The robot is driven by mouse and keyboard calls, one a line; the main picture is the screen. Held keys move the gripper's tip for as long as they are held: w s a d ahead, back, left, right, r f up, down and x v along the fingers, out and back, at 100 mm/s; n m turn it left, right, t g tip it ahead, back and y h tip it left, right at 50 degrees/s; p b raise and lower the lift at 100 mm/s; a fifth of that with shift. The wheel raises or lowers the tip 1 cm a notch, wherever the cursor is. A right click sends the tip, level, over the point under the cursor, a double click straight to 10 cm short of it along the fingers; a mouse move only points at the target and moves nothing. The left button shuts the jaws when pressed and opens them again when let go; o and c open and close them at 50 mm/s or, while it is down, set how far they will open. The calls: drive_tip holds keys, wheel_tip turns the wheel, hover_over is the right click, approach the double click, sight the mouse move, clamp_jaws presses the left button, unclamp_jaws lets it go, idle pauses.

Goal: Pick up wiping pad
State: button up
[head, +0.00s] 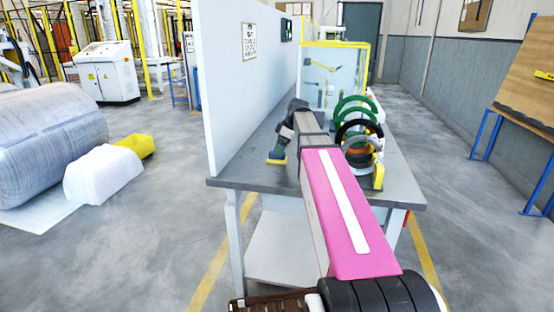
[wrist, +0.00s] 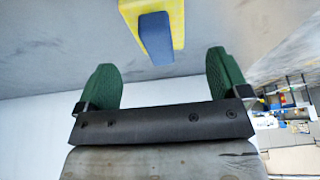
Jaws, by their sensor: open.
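The wiping pad is a yellow block with a blue grip on top. In the wrist view the wiping pad (wrist: 178,22) lies on the grey surface just beyond my gripper (wrist: 160,60). Its blue grip (wrist: 155,38) points in between the two green fingers, which stand wide apart with nothing between them. In the head view the yellow pad (head: 276,161) shows on the grey table (head: 240,171), next to the white partition. My gripper (head: 281,150) is right above it there, and my arm hides part of that area.
A white partition (head: 243,90) runs along the table's left side. Several tape rings (head: 355,104) hang on a stand to the right of my arm. A clear box with a yellow frame (head: 335,70) stands behind. A large wrapped coil (head: 45,135) is at the far left.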

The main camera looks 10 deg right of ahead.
sight(277, 157)
drive_tip(key=shift+x, duration=2.6)
drive_tip(key=c, duration=1.1)
